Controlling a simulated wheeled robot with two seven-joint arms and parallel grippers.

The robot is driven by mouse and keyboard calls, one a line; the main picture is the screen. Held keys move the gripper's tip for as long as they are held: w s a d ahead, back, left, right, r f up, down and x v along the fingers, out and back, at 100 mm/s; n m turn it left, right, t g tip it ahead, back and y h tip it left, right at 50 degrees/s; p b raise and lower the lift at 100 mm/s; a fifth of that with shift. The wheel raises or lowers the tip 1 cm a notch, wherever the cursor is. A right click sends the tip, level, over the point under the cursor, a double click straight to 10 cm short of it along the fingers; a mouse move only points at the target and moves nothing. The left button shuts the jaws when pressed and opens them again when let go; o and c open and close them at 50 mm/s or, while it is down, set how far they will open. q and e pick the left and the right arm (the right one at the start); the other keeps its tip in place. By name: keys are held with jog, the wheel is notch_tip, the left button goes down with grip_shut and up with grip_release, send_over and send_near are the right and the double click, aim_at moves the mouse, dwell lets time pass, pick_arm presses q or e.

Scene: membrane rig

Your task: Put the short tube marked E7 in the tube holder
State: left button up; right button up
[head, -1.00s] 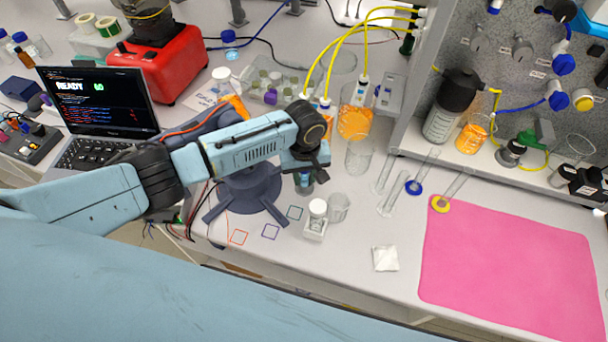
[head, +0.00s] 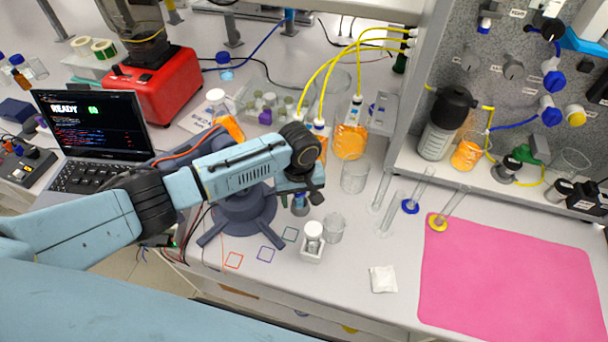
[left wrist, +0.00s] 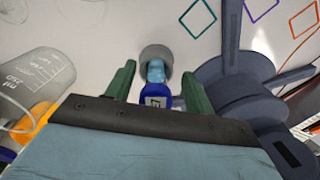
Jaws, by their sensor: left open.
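My left gripper (head: 300,190) is open and points down at the bench. In the left wrist view its green fingers (left wrist: 158,90) stand on either side of a short blue tube (left wrist: 155,97) with a pale label; the mark is too small to read. The tube's light blue end meets a round grey cup (left wrist: 156,57); I cannot tell whether it is in the cup or in front of it. In the head view a small grey-blue piece (head: 300,206) shows under the gripper. No tube holder can be picked out with certainty. My right gripper is not in view.
A white-lidded jar in a white stand (head: 312,246) and a clear beaker (head: 334,228) stand close right of the gripper. A pink mat (head: 510,275) covers the right. A laptop (head: 90,125) stands left.

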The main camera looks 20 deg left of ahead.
pick_arm(q)
notch_tip(320, 180, up, 14)
jog(key=d, duration=0.1)
jog(key=shift+w+f, duration=0.15)
jog(key=shift+f, duration=0.05)
dwell(0.3)
